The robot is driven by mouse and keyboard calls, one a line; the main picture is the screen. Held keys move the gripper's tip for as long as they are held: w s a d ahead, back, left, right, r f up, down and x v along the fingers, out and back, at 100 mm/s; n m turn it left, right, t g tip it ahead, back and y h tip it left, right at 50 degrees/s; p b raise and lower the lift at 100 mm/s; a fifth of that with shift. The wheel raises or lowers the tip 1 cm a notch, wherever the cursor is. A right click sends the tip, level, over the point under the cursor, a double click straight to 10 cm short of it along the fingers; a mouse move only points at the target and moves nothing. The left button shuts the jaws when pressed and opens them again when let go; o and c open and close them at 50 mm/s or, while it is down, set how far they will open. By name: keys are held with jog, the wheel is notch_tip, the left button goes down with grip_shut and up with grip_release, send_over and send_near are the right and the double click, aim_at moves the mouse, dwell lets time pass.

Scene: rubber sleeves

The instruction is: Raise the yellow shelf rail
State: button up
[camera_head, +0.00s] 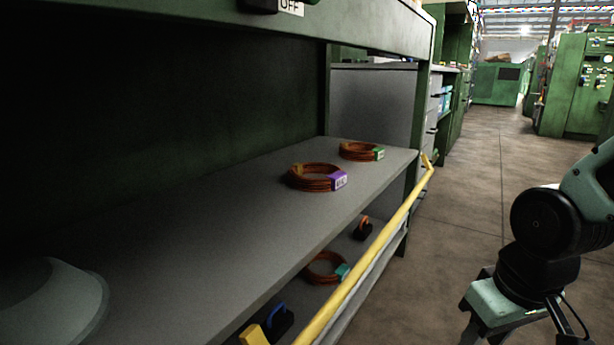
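The yellow shelf rail (370,258) is a long bar along the front of the grey shelving. It slants from the bottom centre of the view up to the shelf's far end. It sits low at the upper shelf's front edge, in front of the opening to the lower shelf. Teal and black arm parts are at the right, well apart from the rail. I cannot make out my gripper's fingers.
The upper shelf (230,225) holds coils with purple (317,177) and green (361,151) tags. A teal-tagged coil (325,268) and small dark items are below. A pale rounded object (50,303) is at lower left. Bare floor (480,170) runs along the right.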

jog(key=s+a+r+n+p, duration=0.1)
jog(key=s+a+r+p, duration=0.2)
jog(key=r+p, duration=0.3)
jog(key=s+a+r+n+g+p, duration=0.1)
jog(key=s+a+r+p, duration=0.3)
jog(key=r, duration=0.5)
jog(key=s+a+r+n+p, duration=0.3)
jog(key=r+p, duration=0.4)
jog(key=p, duration=0.1)
jog(key=shift+s+a+r+g, duration=0.15)
jog(key=shift+s+a+g, duration=0.15)
jog(key=shift+a, duration=0.05)
jog(key=shift+o, duration=0.2)
notch_tip(320, 180, up, 35)
jog(key=p, duration=3.5)
jog(key=shift+w+p, duration=0.15)
jog(key=shift+p, duration=0.2)
jog(key=shift+d, duration=0.1)
